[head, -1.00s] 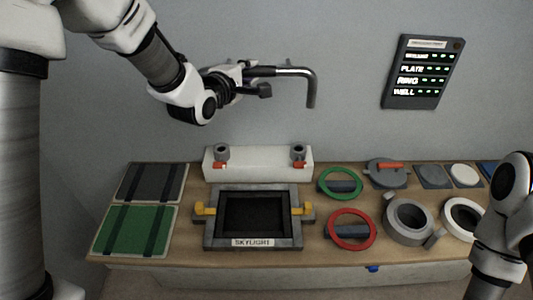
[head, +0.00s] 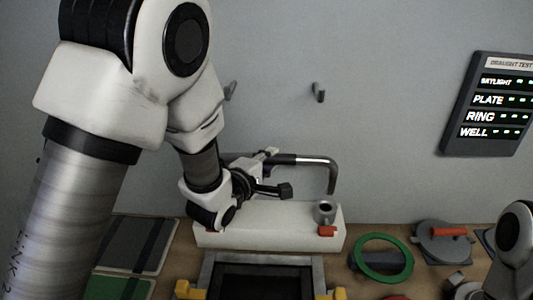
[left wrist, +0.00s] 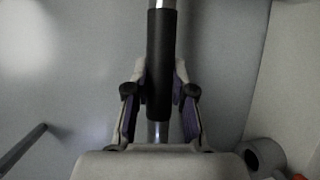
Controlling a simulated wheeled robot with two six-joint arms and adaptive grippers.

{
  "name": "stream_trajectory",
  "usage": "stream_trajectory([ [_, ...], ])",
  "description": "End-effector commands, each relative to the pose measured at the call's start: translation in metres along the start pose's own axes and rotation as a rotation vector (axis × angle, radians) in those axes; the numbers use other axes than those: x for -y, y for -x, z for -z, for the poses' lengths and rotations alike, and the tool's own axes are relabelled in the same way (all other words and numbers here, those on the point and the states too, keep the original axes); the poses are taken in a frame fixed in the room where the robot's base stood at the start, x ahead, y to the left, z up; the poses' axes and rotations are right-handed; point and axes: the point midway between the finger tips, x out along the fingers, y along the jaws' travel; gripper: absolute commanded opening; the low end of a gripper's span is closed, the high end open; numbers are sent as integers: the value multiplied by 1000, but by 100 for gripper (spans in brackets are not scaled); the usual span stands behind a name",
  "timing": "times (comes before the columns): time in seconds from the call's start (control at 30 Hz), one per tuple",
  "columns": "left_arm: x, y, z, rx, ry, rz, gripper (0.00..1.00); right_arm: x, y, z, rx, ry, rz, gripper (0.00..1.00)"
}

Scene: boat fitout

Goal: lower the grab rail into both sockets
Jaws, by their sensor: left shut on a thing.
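The grab rail (head: 318,160) has a black grip, and a silver end bends down at the right in the head view. My left gripper (head: 270,172) is shut on its grip. In the left wrist view the black grip (left wrist: 160,65) runs upright between the fingers. The rail's right leg ends just above the right grey socket (head: 324,212), apparently apart from it; the depth offset is unclear. That socket stands on the white block (head: 275,225) with a red piece in front. The left socket and the rail's left leg are hidden behind my left arm. My right gripper is out of view.
The skylight frame (head: 262,258) with yellow latches lies in front of the block. A green ring (head: 383,262) and a grey plate with red handle (head: 443,240) lie to the right. Wall hooks (head: 318,92) and a lit panel (head: 487,105) are behind.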

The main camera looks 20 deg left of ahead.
Motion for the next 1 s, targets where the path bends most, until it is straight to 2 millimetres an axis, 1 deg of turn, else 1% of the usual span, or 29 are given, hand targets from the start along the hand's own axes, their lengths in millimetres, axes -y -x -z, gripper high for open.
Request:
stream_trajectory([
  [0.17,7,-2,1,0,1,-2,0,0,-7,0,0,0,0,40],
  [1.0,54,-10,5,-1,1,-2,0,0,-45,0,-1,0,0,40],
])
